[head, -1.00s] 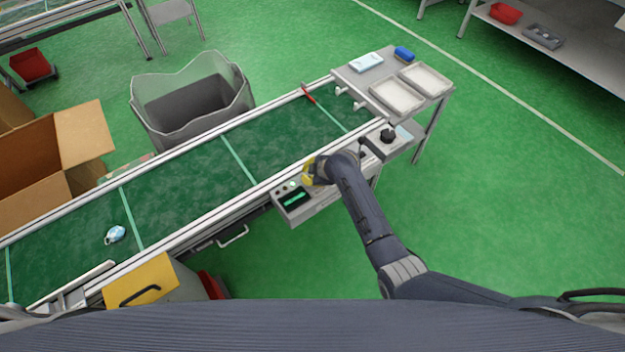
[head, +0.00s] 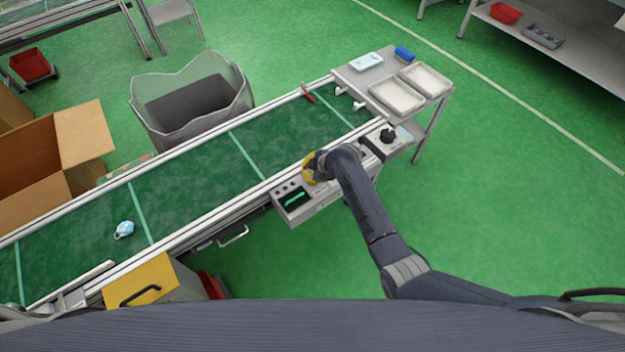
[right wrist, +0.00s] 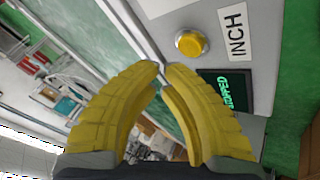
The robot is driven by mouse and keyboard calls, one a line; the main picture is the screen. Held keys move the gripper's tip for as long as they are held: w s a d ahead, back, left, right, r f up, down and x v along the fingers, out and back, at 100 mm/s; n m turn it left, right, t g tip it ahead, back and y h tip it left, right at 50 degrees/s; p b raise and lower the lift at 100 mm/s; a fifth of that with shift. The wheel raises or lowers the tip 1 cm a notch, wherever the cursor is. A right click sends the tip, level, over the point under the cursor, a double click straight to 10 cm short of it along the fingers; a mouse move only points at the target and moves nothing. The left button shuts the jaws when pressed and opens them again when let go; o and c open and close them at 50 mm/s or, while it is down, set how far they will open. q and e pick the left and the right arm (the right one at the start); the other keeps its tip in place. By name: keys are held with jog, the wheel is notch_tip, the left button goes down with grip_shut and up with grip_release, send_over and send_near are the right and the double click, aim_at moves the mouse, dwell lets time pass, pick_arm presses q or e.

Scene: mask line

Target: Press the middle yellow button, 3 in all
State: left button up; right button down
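The yellow button (right wrist: 190,43) sits in a metal ring on a grey panel, beside a label reading INCH (right wrist: 234,32), in the right wrist view. I cannot make it out in the head view, where my right gripper covers part of the control box (head: 318,208). My right gripper (right wrist: 162,66) has yellow fingers with their tips together, holding nothing. The tips point toward the panel, a little short of and beside the button in the picture, apart from it. In the head view the gripper (head: 308,172) is over the box. My left gripper is out of view.
A display (right wrist: 226,92) on the panel shows green text, apparently STOPPED, partly covered by a finger. The green conveyor belt (head: 190,185) carries a pale blue mask (head: 124,229). A black knob (head: 388,135) stands right of the gripper.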

jog(key=shift+r, duration=2)
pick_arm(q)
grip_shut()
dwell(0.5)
